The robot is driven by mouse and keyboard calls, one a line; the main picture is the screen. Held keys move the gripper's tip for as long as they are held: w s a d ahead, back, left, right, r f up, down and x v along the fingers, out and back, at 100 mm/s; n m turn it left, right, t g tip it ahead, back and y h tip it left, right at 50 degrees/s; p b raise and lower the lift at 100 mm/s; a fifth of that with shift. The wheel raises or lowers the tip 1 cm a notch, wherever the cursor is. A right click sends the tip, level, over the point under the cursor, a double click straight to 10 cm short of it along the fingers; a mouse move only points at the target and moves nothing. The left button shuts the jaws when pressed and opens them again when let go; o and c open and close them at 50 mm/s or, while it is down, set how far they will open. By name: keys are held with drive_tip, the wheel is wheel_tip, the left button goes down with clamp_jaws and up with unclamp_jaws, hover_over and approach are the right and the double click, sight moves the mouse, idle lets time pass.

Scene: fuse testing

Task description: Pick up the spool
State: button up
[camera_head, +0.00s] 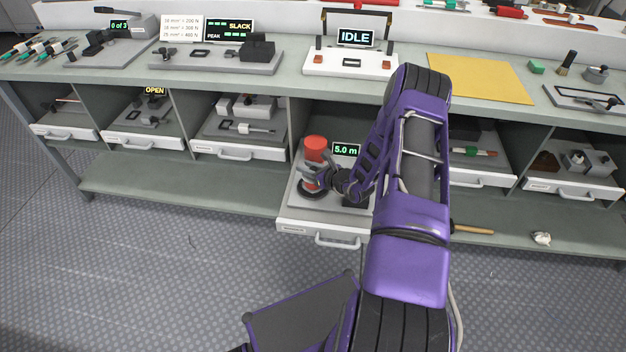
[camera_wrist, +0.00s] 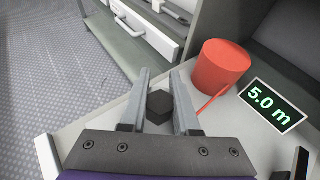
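The spool appears to be the red cylinder (camera_head: 316,146) in the pulled-out middle drawer; it also shows in the wrist view (camera_wrist: 223,66), right of my fingers. A thin red strand runs from its lower side toward my right finger. My gripper (camera_head: 306,177) reaches in low from the right, in front of the cylinder. In the wrist view my gripper (camera_wrist: 160,78) has its two fingers apart, with a small black block (camera_wrist: 160,106) visible between them. I cannot tell whether they touch the block. A black disc (camera_head: 311,193) lies beneath my fingers, partly hidden.
The open drawer (camera_head: 293,226) holds a "5.0 m" display (camera_head: 346,149) close to the cylinder. Other drawers with tools flank it under the bench. The bench top carries an "IDLE" device (camera_head: 348,62) and a yellow mat (camera_head: 480,78). The floor in front is clear.

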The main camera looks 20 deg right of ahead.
clamp_jaws()
